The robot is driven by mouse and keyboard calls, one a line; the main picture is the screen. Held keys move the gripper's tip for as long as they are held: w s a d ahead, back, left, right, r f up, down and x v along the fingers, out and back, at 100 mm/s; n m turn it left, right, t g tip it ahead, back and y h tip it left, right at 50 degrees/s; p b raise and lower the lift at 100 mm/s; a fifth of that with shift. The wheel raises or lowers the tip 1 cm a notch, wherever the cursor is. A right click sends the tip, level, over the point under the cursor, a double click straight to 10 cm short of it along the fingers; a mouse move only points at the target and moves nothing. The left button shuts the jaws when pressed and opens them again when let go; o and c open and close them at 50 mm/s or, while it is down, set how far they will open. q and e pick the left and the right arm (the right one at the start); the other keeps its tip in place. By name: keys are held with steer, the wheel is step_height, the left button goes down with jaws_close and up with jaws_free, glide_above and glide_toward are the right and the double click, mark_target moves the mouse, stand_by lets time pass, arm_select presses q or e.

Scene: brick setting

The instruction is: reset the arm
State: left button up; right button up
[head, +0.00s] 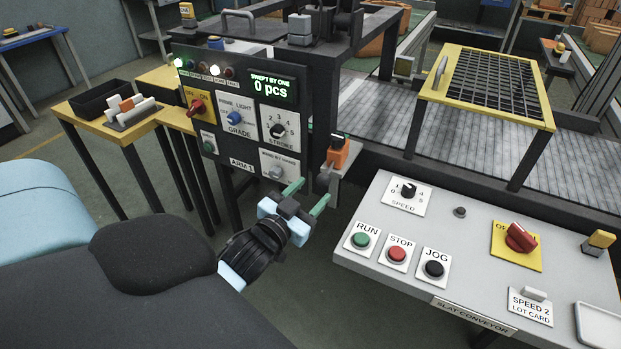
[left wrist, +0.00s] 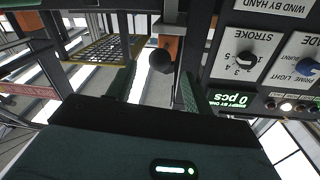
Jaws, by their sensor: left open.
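An orange part (head: 338,152) sits at the panel's right edge. My left gripper (head: 306,197) is open, its green fingers apart, just below and in front of the panel's lower right corner. In the left wrist view, a dark round knob (left wrist: 161,61) shows between the fingers (left wrist: 157,90); I cannot tell whether they touch it. My right gripper is out of view.
A slat conveyor console (head: 440,270) with RUN, STOP and JOG buttons stands at the right. Behind it is a slatted bed (head: 380,130) with a yellow-framed grate (head: 490,80). A yellow table (head: 100,122) with a black bin (head: 104,97) stands at the left.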

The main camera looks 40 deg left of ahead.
arm_select(q)
steer(key=s+d+f+g+h+p, duration=0.1)
steer(key=s+d+f, duration=0.4)
steer(key=s, duration=0.5)
steer(key=s+d+f+g+h+p, duration=0.1)
steer(key=s+d+f+g+p, duration=0.3)
steer(key=s+f, duration=0.3)
steer(key=s+d+f+m+g+h+p, duration=0.1)
steer(key=s+d+f+g, duration=0.3)
steer(key=s, duration=1)
step_height(320, 180, down, 3)
steer(key=shift+d+h+p, duration=0.6)
steer(key=shift+d+p, duration=0.05)
steer(key=shift+d, duration=0.4)
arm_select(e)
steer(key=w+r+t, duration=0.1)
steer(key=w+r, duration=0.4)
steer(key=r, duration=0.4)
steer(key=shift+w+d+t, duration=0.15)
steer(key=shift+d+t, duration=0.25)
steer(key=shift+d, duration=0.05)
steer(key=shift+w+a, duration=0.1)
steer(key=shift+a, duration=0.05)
arm_select(q)
steer(key=shift+c, duration=0.2)
